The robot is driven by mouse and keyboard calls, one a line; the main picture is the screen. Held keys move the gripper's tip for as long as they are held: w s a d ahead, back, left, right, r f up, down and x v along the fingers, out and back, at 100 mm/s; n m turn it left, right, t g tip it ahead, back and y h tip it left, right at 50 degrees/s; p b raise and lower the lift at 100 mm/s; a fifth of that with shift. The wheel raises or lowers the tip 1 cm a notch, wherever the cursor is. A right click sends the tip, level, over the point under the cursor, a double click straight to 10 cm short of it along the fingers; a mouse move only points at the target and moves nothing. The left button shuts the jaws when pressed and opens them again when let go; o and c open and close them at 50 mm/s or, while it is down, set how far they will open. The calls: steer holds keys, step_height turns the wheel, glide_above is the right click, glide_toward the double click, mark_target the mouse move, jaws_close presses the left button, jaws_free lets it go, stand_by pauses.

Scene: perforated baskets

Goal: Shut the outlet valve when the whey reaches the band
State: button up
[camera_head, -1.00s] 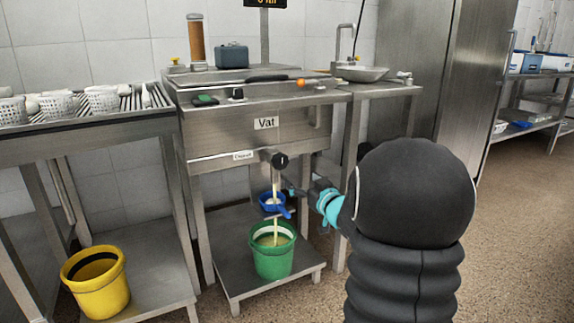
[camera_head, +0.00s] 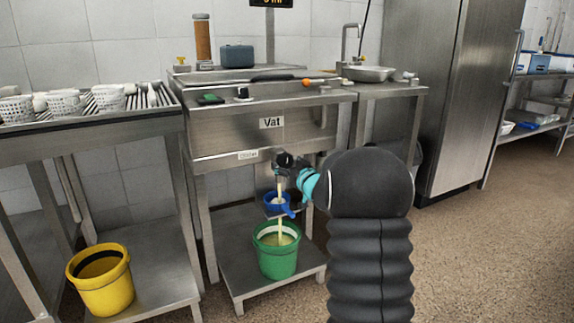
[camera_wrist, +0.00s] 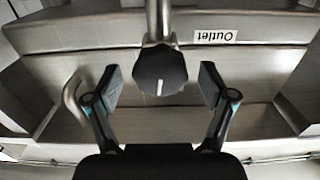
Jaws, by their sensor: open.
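The outlet valve's black knob (camera_head: 284,160) sits on the front of the steel vat (camera_head: 225,135). In the wrist view the knob (camera_wrist: 160,68) has a white mark pointing down the picture. My gripper (camera_wrist: 160,84) is open, with one finger on each side of the knob and a gap to each. In the head view my gripper (camera_head: 293,171) is at the knob. A pale whey stream (camera_head: 281,232) runs down past a blue strainer (camera_head: 276,200) into the green bucket (camera_head: 277,262). Yellowish whey (camera_head: 284,240) shows inside; its level against any band is unclear.
A yellow bucket (camera_head: 101,290) with a dark inner band stands on the left lower shelf (camera_head: 155,265). White perforated baskets (camera_head: 64,104) stand on the left drain table. An "Outlet" label (camera_wrist: 215,36) is beside the valve. A curved metal pipe (camera_wrist: 73,98) is left of my fingers.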

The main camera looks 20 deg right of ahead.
steer(key=shift+w, duration=0.4)
steer(key=c, duration=1.2)
steer(key=shift+o, duration=0.2)
steer(key=shift+r+m+p, duration=0.1)
steer(key=shift+m+p, duration=0.2)
steer(key=shift+p, duration=0.1)
steer(key=shift+r+m+p, duration=0.15)
steer(key=shift+m+p, duration=0.75)
steer(key=shift+p, duration=0.1)
steer(key=m+p, duration=0.3)
steer(key=shift+a, duration=0.1)
steer(key=m+p, duration=0.3)
steer(key=m, duration=0.3)
steer(key=shift+m+p, duration=0.3)
steer(key=shift+p, duration=0.1)
